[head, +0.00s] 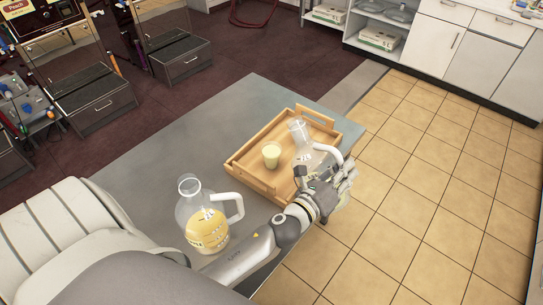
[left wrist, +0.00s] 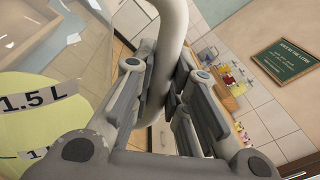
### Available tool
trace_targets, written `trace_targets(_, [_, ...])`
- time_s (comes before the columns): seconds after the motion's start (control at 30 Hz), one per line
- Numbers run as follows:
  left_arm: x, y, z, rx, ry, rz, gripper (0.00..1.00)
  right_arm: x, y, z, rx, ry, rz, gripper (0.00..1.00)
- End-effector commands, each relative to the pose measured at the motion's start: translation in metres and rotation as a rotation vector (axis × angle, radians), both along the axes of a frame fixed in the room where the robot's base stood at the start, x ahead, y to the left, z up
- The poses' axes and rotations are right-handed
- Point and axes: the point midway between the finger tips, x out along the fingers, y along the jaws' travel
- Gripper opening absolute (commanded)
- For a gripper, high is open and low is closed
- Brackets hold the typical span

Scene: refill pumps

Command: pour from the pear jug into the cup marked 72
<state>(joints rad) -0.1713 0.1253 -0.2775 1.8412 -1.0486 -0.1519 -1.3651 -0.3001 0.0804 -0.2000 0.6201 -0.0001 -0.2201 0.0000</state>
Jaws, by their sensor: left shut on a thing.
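A clear jug (head: 309,157) with a white handle is over the right part of the wooden tray. The left wrist view shows pale yellow-green liquid in this jug (left wrist: 35,125) and a "1.5 L" mark. I cannot read a flavour name on it, or tell whether it touches the tray. My left gripper (head: 326,172) is shut on its handle (left wrist: 174,35). A small cup (head: 272,156) of pale yellow-green stands upright on the tray, left of the jug and apart from it; its number is not readable. My right gripper is out of view.
The wooden tray (head: 262,186) lies on a grey table (head: 165,150). A second clear jug (head: 207,229) with yellow-orange liquid stands near the front left, close to my left forearm. The table's back left is clear. Tiled floor lies to the right.

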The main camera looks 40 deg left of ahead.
Motion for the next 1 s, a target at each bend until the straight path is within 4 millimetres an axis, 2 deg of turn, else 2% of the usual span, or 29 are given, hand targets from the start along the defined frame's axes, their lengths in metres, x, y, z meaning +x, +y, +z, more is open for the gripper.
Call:
trace_targets(0.2, [-0.002,-0.016,-0.001,0.229,-0.041,0.000,0.00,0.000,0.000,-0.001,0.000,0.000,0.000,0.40])
trace_targets(0.57, [-0.002,-0.019,-0.001,0.268,-0.047,0.001,0.00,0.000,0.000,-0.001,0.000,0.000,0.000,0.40])
trace_targets(1.0, [-0.008,-0.057,0.018,0.558,-0.094,-0.001,0.00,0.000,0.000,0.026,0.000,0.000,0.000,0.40])
